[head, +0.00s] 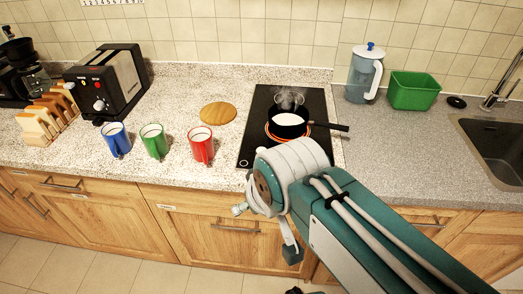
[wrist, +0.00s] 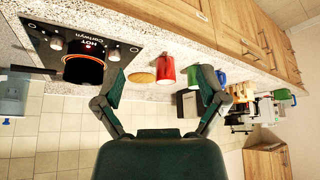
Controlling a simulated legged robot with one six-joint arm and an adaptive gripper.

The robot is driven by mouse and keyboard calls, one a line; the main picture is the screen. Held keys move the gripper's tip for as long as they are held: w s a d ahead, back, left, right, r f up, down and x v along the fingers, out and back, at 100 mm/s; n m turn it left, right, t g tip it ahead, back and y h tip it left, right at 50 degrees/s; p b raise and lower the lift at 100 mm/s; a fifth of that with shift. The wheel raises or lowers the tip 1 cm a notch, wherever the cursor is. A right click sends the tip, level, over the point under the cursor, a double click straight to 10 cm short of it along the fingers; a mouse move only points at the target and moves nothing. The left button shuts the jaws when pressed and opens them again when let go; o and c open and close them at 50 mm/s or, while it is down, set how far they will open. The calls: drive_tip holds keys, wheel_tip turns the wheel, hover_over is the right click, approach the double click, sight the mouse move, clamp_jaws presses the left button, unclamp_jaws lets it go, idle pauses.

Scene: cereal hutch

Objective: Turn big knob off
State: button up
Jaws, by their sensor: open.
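The black cooktop (head: 259,110) is set in the counter, with a steaming black pot (head: 287,120) on a burner that glows orange-red. In the wrist view the cooktop (wrist: 38,38) appears upside down at upper left, its panel reading "HOT". A larger silver knob (wrist: 57,43) and another knob (wrist: 113,56) stand on it near the pot (wrist: 83,69). I cannot read the knobs' settings. In the head view my arm hides part of the cooktop's front. My gripper (wrist: 161,92) is open and empty, its fingers wide apart, touching no knob.
Blue (head: 116,139), green (head: 154,141) and red (head: 201,146) mugs stand left of the cooktop, near a round wooden board (head: 218,112). The pot handle (head: 331,126) sticks out right. A pitcher (head: 364,76), green bin (head: 413,91) and sink (head: 492,145) are farther right.

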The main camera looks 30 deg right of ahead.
drive_tip(key=m+g, duration=0.6)
drive_tip(key=m, duration=1.1)
hover_over(262, 150)
wheel_tip(262, 150, down, 6)
drive_tip(key=r, duration=0.1)
wheel_tip(262, 150, down, 11)
drive_tip(key=shift+a+r, duration=0.1)
drive_tip(key=c, duration=1.2)
